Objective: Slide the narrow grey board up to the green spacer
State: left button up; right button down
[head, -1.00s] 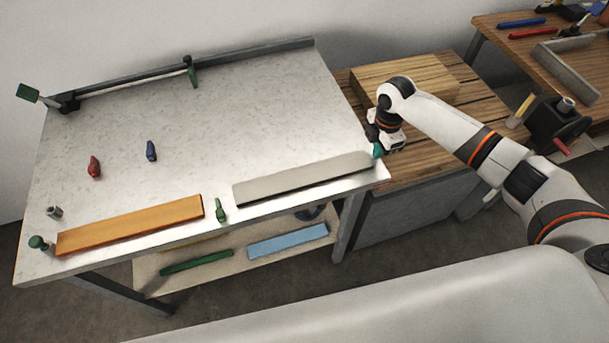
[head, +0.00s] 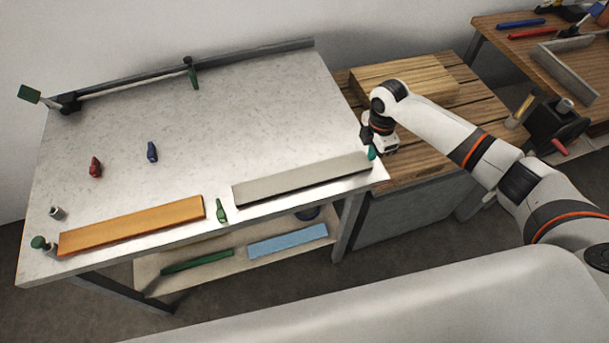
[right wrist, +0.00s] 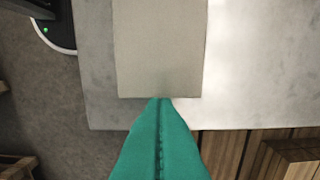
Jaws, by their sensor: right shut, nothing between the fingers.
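The narrow grey board (head: 300,178) lies along the front edge of the light worktable, at its right part. The green spacer (head: 221,210) stands just left of the board's left end, with a small gap between them. My right gripper (head: 371,153) is shut and empty at the board's right end. In the right wrist view its teal fingertips (right wrist: 160,108) meet the near end of the grey board (right wrist: 160,50), touching or almost touching it. The left gripper is not in view.
An orange board (head: 130,225) lies left of the spacer on the worktable (head: 230,120). A red piece (head: 95,167) and a blue piece (head: 152,152) stand farther back. A wooden block (head: 425,75) sits on the slatted bench to the right. The table's middle is clear.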

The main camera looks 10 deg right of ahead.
aim_at(356, 161)
jog(key=shift+s+a+p, duration=0.15)
jog(key=shift+a+p, duration=0.45)
jog(key=shift+a, duration=1.05)
jog(key=shift+s+a+p, duration=0.1)
jog(key=shift+a+p, duration=0.5)
jog(key=shift+a, duration=1)
jog(key=shift+d, duration=0.15)
jog(key=shift+d, duration=0.9)
notch_tip(356, 161, up, 6)
jog(key=p, duration=0.7)
